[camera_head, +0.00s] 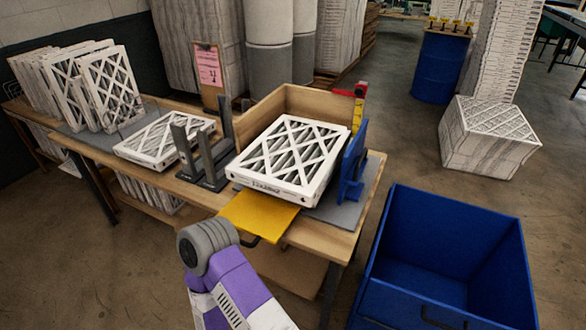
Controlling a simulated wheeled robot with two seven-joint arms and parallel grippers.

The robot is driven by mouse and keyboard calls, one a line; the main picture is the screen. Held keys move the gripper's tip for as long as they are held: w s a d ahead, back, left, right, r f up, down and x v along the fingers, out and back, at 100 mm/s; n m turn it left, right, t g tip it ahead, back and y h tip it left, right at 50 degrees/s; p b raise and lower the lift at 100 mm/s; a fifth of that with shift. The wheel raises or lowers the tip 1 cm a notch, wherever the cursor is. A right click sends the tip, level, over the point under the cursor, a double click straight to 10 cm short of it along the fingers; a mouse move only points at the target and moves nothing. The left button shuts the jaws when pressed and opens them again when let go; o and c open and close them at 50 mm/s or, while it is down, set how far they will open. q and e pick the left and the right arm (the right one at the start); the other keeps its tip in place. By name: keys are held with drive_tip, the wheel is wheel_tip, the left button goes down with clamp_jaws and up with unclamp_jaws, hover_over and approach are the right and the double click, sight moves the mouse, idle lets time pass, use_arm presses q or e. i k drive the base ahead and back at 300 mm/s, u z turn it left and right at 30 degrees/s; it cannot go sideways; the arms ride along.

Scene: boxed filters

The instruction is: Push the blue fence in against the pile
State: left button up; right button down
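The blue fence (353,162) stands upright at the right side of the pile, near the right end of the workbench. The pile of white framed filters (289,158) lies in the wooden corner stop (290,95), with its top filter face up. The fence is close along the pile's right edge; I cannot tell if they touch. A purple and grey arm of mine shows at the bottom, its grey joint in front of the bench. Neither gripper shows in this view.
A yellow plate (260,216) juts out under the pile's front. Dark grey uprights (207,160) stand left of it, beside a flat filter (160,140). A red and yellow post (357,108) rises behind the fence. A large blue bin (400,285) stands at the lower right.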

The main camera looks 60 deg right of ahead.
sight(354, 161)
drive_tip(key=u, duration=0.6)
drive_tip(key=k, duration=1.15)
drive_tip(key=z, duration=1.9)
drive_tip(key=i, duration=0.3)
